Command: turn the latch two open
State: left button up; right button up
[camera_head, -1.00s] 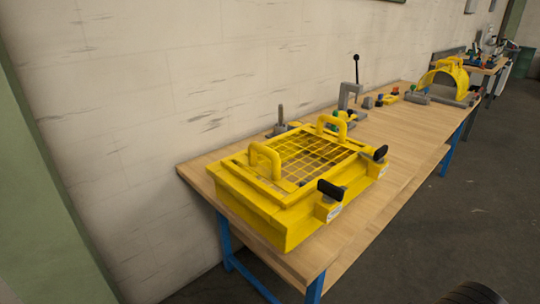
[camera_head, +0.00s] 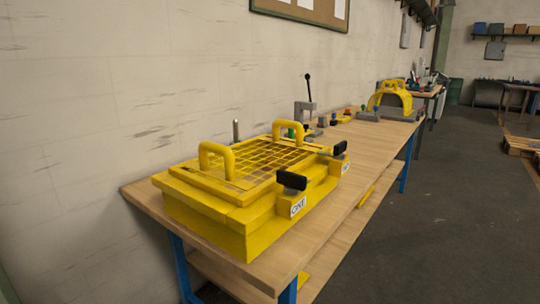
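A yellow box with a mesh guard (camera_head: 262,165) and two arched handles stands on the wooden workbench. Two black latch handles sit on its front side. The nearer latch (camera_head: 292,180) is above a yellow block with a label that reads ONE. The farther latch (camera_head: 340,148) is above a second yellow block whose label (camera_head: 346,167) is too small to read; it appears to be latch two. Both black handles lie roughly level. Neither of my grippers shows in the view.
The workbench (camera_head: 345,195) runs away to the right, with a grey clamp with a black-knobbed lever (camera_head: 306,105), small parts and a yellow arched guard (camera_head: 391,97) farther along. The wall is close behind. Open grey floor (camera_head: 440,220) lies at the right.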

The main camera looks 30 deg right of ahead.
aim_at(339, 148)
jog(key=z, duration=1.3)
